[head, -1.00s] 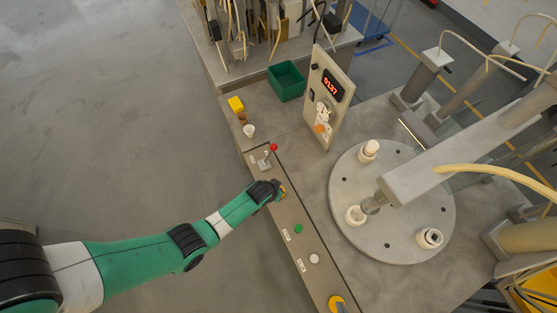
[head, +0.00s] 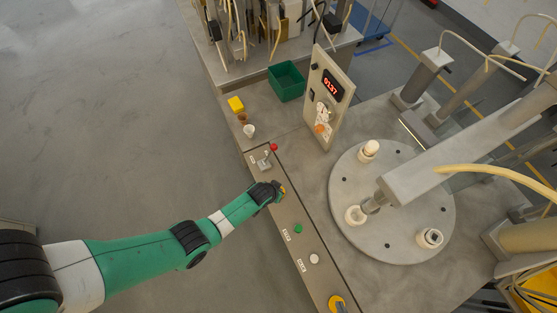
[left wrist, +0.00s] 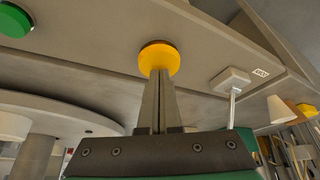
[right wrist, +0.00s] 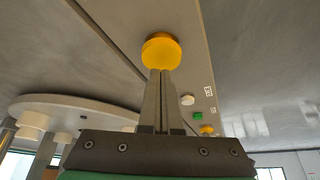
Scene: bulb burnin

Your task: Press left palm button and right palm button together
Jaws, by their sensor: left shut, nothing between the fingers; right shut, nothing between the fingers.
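The left palm button (left wrist: 159,57) is a yellow dome on the grey console strip. My left gripper (left wrist: 158,74) is shut and empty, its fingertips at the dome and apparently touching it. In the head view the left gripper (head: 279,191) largely hides that button. The right palm button (right wrist: 161,52) is a matching yellow dome, at the bottom edge of the head view (head: 334,300). My right gripper (right wrist: 159,74) is shut and empty, its fingertips against or just at the dome. Whether either button is pushed in cannot be told.
Between the palm buttons are a green button (head: 298,229) and a white button (head: 314,259). A toggle switch (head: 264,163) and a red button (head: 273,147) lie beyond the left one. A round turntable (head: 390,245) and a display panel (head: 325,100) stand alongside.

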